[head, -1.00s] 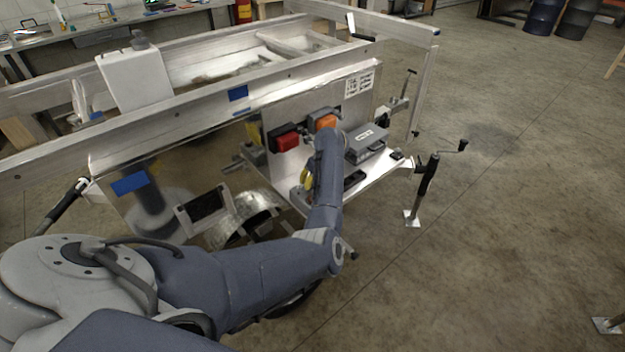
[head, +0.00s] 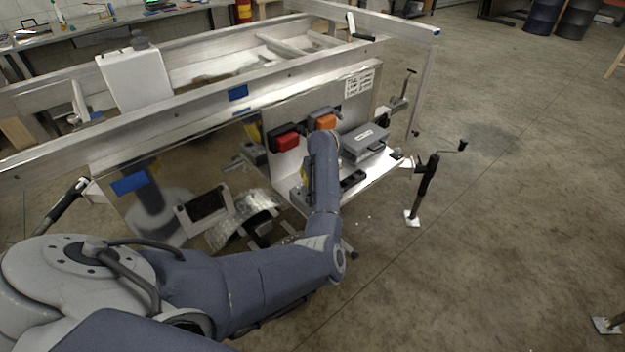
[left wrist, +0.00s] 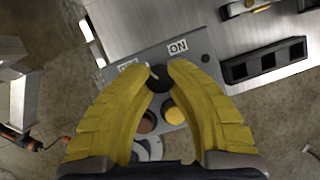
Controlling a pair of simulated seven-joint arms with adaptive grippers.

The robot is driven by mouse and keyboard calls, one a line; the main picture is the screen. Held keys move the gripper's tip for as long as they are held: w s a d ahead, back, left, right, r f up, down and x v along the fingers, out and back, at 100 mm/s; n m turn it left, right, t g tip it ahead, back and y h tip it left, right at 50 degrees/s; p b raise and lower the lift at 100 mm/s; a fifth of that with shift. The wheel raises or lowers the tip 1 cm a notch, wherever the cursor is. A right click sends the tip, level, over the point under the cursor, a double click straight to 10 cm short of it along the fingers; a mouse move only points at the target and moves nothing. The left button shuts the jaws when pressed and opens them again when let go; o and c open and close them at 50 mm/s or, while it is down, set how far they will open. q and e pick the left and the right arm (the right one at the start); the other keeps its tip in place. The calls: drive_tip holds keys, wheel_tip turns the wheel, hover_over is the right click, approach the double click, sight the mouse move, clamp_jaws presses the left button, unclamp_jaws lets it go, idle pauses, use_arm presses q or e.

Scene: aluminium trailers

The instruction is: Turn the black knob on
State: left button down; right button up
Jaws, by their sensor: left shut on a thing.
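The black knob (left wrist: 159,82) shows in the left wrist view on a grey control panel (left wrist: 207,45). A white "ON" label (left wrist: 178,46) lies just above and right of it, and another label (left wrist: 126,63), partly covered, is at its left. My left gripper (left wrist: 156,70) has its yellow fingers on both sides of the knob, shut on it. A short white mark shows at the knob's top, between the labels. In the head view my left forearm hides the knob and most of the gripper. My right gripper is in neither view.
A yellow button (left wrist: 174,115) and a reddish-brown one (left wrist: 147,122) sit below the knob. Red (head: 286,141) and orange (head: 325,122) boxes and a grey case (head: 365,142) are near my wrist on the trailer (head: 240,108). Open floor lies right.

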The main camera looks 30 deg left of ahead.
use_arm(q)
drive_tip(key=m+t+h, duration=0.1)
drive_tip(key=m, duration=0.3)
drive_tip(key=shift+s+a+m, duration=0.1)
drive_tip(key=shift+a+m, duration=0.05)
drive_tip(key=shift+m, duration=0.15)
drive_tip(key=m, duration=0.2)
drive_tip(key=m+h, duration=0.1)
drive_tip(key=shift+a+r+m+t+h, duration=0.1)
drive_tip(key=shift+m+t+h, duration=0.2)
drive_tip(key=shift+m+t, duration=0.1)
drive_tip(key=m+h, duration=0.2)
drive_tip(key=m, duration=0.4)
drive_tip(key=shift+m+h, duration=0.3)
drive_tip(key=shift+m, duration=0.1)
drive_tip(key=c, duration=1.1)
unclamp_jaws()
drive_tip(key=v, duration=1.2)
